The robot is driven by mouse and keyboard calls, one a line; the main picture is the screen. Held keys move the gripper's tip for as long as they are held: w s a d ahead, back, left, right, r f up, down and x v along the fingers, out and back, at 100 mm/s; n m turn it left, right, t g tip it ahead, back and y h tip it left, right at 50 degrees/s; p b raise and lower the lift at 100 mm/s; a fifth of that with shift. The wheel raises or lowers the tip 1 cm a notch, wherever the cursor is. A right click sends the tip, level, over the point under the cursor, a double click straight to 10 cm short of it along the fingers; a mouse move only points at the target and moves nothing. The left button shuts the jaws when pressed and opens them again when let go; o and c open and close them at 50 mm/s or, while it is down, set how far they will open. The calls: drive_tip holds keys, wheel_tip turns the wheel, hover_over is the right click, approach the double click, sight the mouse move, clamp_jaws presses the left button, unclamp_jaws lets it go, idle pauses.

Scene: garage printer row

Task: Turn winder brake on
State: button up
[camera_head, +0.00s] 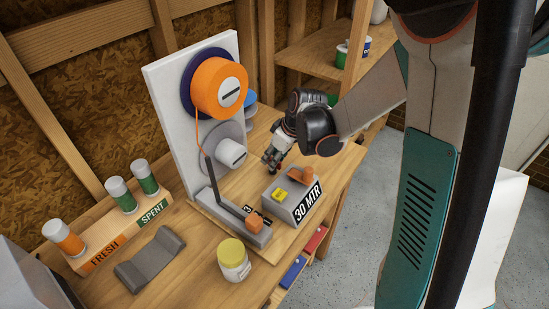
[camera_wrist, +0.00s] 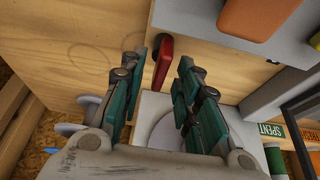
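The winder has a white upright panel (camera_head: 165,110) with an orange spool (camera_head: 215,85) and a grey reel (camera_head: 230,152) below it. My gripper (camera_head: 271,164) is low over the bench, right of the grey reel and behind the grey 30 MTR box (camera_head: 290,200). In the wrist view my gripper (camera_wrist: 158,85) is open, its two fingers apart. A small red lever (camera_wrist: 163,60) shows between and just beyond the fingertips; I cannot tell whether it touches them. It is hidden in the head view. Neither view labels a brake.
The grey box carries an orange knob (camera_head: 301,174) and a yellow button (camera_head: 280,195). A lever with an orange block (camera_head: 254,224) stands left of it. A yellow-lidded jar (camera_head: 233,262), a grey cradle (camera_head: 150,262) and a FRESH/SPENT rack (camera_head: 127,233) occupy the front left.

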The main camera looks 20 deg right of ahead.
clamp_jaws()
drive_tip(key=shift+m, duration=0.3)
drive_tip(key=m+h, duration=0.1)
drive_tip(key=m, duration=0.1)
drive_tip(key=shift+s+a+m, duration=0.1)
drive_tip(key=shift+m, duration=0.3)
drive_tip(key=m+h, duration=0.1)
drive_tip(key=m, duration=0.2)
drive_tip(key=shift+a+m+t+h, duration=0.15)
drive_tip(key=shift+m+t+h, duration=0.15)
drive_tip(key=shift+h, duration=0.1)
drive_tip(key=m+h, duration=0.1)
drive_tip(key=m, duration=0.1)
drive_tip(key=m+h+b, duration=0.1)
drive_tip(key=m, duration=0.2)
drive_tip(key=shift+a+m, duration=0.1)
drive_tip(key=shift+m, duration=0.2)
drive_tip(key=m+g, duration=0.1)
drive_tip(key=m, duration=0.1)
drive_tip(key=m+h, duration=0.1)
drive_tip(key=m, duration=0.2)
drive_tip(key=shift+a+g+h, duration=0.1)
drive_tip(key=shift+g+h, duration=0.2)
drive_tip(key=shift+g, duration=0.1)
drive_tip(key=shift+m, duration=0.3)
